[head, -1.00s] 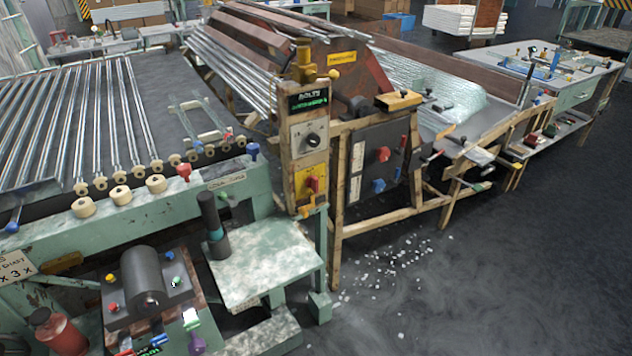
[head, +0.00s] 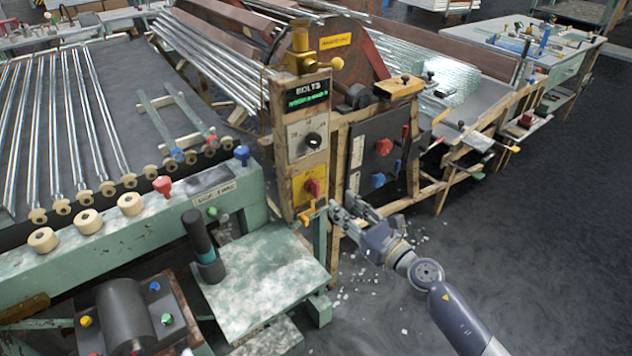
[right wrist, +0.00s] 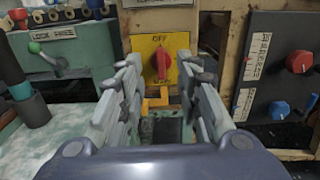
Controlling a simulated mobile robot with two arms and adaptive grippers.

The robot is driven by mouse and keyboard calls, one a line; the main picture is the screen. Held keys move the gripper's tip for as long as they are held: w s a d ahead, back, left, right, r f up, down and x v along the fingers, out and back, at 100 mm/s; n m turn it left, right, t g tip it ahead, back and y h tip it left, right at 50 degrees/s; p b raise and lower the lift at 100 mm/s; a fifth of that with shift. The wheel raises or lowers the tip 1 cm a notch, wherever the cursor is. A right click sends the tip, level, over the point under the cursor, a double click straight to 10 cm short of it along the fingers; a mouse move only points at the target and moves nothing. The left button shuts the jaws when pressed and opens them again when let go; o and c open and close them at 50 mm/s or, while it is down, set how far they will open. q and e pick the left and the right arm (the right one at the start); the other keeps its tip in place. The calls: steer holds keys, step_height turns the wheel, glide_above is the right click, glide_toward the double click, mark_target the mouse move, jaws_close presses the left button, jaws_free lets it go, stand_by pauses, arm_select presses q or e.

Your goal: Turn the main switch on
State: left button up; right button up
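The main switch appears to be the red rotary knob (head: 312,187) on a yellow plate (head: 300,194), low on the upright wooden control post. In the right wrist view the red knob (right wrist: 161,63) stands upright on the yellow plate (right wrist: 146,50), under the word "OFF". My right gripper (head: 342,214) is just right of and below the knob in the head view. In the right wrist view its two fingers (right wrist: 160,75) are spread apart with the knob showing beyond and between their tips, and nothing is held. My left gripper is not in view.
A yellow-orange bracket (head: 313,212) juts out below the switch. A dark panel (head: 367,150) with red and blue knobs stands to the right. A green bench (head: 262,280) is at the left.

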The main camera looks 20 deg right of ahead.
mark_target(319, 184)
steer(key=x, duration=1)
steer(key=shift+w+f, duration=0.1)
jaws_close()
